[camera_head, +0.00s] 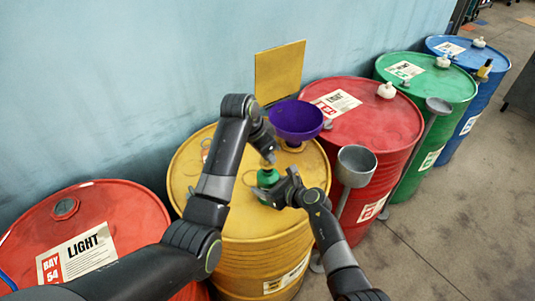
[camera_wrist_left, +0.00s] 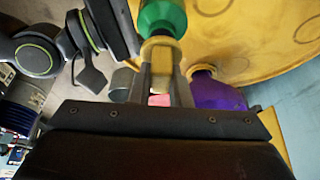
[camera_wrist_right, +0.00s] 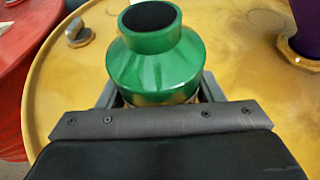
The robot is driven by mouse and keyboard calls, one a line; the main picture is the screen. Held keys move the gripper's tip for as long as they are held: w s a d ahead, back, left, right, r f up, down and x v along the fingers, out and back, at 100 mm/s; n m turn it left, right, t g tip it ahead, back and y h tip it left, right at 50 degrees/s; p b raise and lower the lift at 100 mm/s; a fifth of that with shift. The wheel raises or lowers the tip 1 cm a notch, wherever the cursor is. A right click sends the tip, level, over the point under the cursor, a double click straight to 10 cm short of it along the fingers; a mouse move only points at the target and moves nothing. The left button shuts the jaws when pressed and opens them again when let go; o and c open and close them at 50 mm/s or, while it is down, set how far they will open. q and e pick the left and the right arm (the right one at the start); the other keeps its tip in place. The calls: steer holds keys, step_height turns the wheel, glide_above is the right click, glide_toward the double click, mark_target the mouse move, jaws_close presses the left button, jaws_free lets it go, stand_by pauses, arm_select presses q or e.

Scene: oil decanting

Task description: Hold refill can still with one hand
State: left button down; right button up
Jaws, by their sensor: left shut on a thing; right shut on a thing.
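The green refill can (camera_head: 267,179) stands upright on the yellow drum (camera_head: 190,160). In the right wrist view the can (camera_wrist_right: 160,60) shows a dark round top, and my right gripper (camera_wrist_right: 158,98) is shut around its lower body. In the head view my right gripper (camera_head: 284,187) reaches it from the right. My left gripper (camera_head: 268,158) is just above the can, shut on a small gold piece (camera_wrist_left: 160,45), perhaps a cap. The left wrist view shows the can's green (camera_wrist_left: 163,17) beyond it. I cannot tell whether the gold piece touches the can.
A purple funnel (camera_head: 297,118) stands on the yellow drum behind the can, before a yellow panel (camera_head: 279,72). Red drums (camera_head: 340,120) (camera_head: 125,205) flank it. Green (camera_head: 440,85) and blue (camera_head: 480,58) drums stand farther right. Grey cups on stands (camera_head: 356,165) (camera_head: 438,106) are at right.

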arm_select(q)
steer(key=shift+r, duration=1.85)
arm_select(e)
steer(key=o, duration=1.5)
arm_select(q)
steer(key=shift+f, duration=0.2)
arm_select(e)
steer(key=shift+v, duration=6.05)
steer(key=shift+f, duration=0.1)
